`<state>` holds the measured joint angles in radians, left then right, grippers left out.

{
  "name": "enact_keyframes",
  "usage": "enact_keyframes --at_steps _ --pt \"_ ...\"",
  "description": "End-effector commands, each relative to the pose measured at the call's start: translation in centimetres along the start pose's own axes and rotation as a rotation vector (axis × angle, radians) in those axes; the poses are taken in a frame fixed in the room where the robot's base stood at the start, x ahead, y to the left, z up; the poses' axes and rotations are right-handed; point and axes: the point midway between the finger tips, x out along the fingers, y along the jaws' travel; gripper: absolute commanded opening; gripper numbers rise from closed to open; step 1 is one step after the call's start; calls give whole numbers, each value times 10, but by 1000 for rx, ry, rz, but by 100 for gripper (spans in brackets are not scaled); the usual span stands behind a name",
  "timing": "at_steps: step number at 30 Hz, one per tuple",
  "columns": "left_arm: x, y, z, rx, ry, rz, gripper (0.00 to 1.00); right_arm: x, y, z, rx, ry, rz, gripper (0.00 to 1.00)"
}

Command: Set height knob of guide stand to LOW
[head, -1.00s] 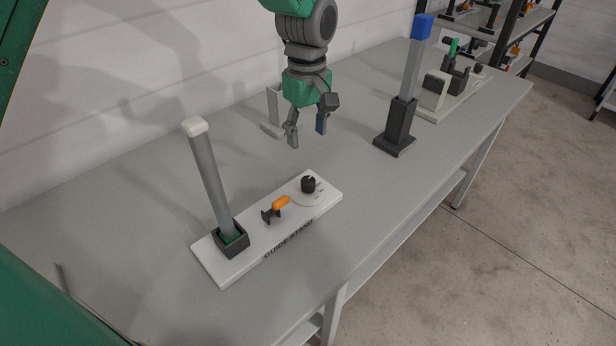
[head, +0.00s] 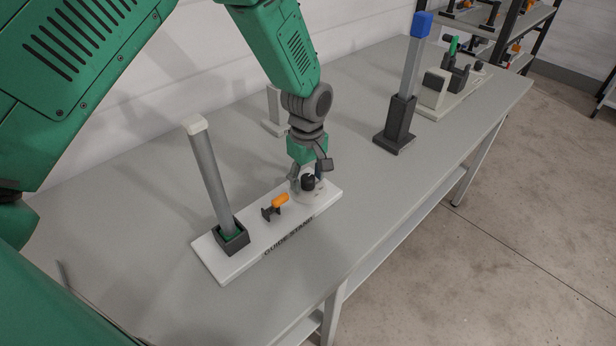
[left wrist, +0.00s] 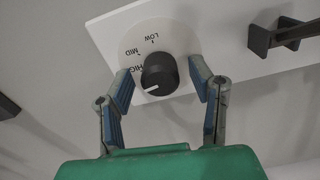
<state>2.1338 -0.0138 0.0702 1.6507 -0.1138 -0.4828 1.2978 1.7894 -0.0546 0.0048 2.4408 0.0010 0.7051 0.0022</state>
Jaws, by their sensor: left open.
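The guide stand (head: 240,262) is a white base plate on the table, with a tilted grey post, an orange-handled lever (head: 279,201) and a black height knob (head: 308,183). In the left wrist view the knob (left wrist: 160,74) sits on a round dial marked LOW, MID and HIGH. Its white pointer line faces lower left, on the HIGH side and away from LOW. My left gripper (left wrist: 161,78) is open, with one finger on each side of the knob and visible gaps between. In the head view the gripper (head: 308,178) is down at the knob. My right gripper is not seen.
A dark stand with a blue-topped post (head: 400,120) stands right of my left gripper. A pale upright bracket (head: 274,110) is behind the arm. A beige fixture (head: 437,92) is at the table's far end. The table front is clear.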

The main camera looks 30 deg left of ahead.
Motion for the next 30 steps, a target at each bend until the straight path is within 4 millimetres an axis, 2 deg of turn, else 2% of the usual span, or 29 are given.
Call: enact_keyframes --at_steps 7,8,9,11,12,23,30 --pt "1 0 0 0 0 0 49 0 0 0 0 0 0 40" --pt "1 0 0 0 0 0 42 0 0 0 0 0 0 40" --pt "1 0 0 0 0 0 28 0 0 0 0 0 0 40" --pt "1 0 0 0 0 0 7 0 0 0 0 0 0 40" --pt "1 0 0 0 0 0 0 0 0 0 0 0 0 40" --pt "0 1 -1 32 0 2 0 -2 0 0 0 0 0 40" --pt "-2 2 -1 161 1 3 0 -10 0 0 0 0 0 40"
